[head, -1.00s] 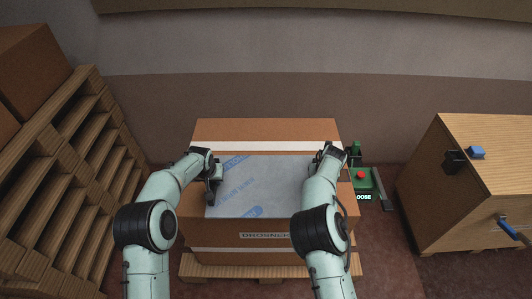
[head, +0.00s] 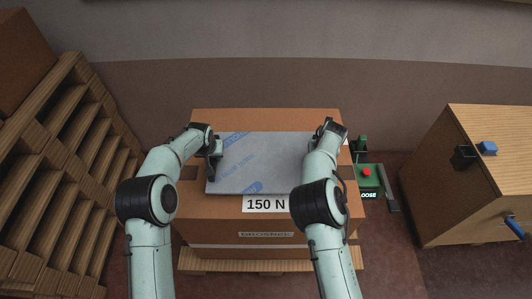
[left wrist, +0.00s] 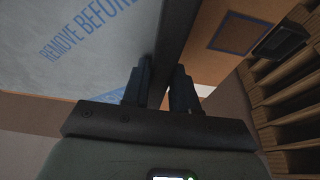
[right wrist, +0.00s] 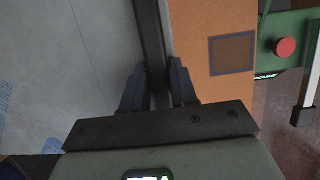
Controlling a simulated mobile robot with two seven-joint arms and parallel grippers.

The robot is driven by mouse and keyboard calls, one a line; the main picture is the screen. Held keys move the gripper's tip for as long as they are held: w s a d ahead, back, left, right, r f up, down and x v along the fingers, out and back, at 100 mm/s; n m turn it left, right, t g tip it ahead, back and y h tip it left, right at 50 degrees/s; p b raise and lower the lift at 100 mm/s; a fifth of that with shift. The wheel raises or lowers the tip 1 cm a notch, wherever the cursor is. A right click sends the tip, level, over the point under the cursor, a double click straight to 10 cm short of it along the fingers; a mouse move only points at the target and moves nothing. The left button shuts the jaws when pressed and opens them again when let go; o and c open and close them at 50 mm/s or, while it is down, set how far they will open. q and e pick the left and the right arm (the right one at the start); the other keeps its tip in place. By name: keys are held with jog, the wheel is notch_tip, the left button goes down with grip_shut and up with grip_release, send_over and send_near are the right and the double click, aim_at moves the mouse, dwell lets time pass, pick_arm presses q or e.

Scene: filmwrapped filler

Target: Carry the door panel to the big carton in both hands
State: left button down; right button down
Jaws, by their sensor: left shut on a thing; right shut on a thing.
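The door panel (head: 262,165) is a flat grey sheet in film with blue print. It lies level over the top of the big brown carton (head: 265,222); whether it touches the carton I cannot tell. My left gripper (head: 215,167) is shut on the panel's left edge. The dark edge strip runs between its fingers in the left wrist view (left wrist: 165,80). My right gripper is shut on the panel's right edge, seen in the right wrist view (right wrist: 158,82); my forearm partly hides this in the head view. A white "150 N" label (head: 266,204) shows at the panel's near edge.
The carton stands on a wooden pallet (head: 225,264). Stacked pallets (head: 70,165) stand at the left. A green device with a red button (head: 367,173) is right of the carton. A wooden cabinet (head: 475,165) with a blue handle stands at the far right.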

pick_arm(q)
jog(key=shift+d+r, duration=0.15)
pick_arm(e)
jog(key=shift+a+r, duration=0.1)
jog(key=shift+r, duration=0.05)
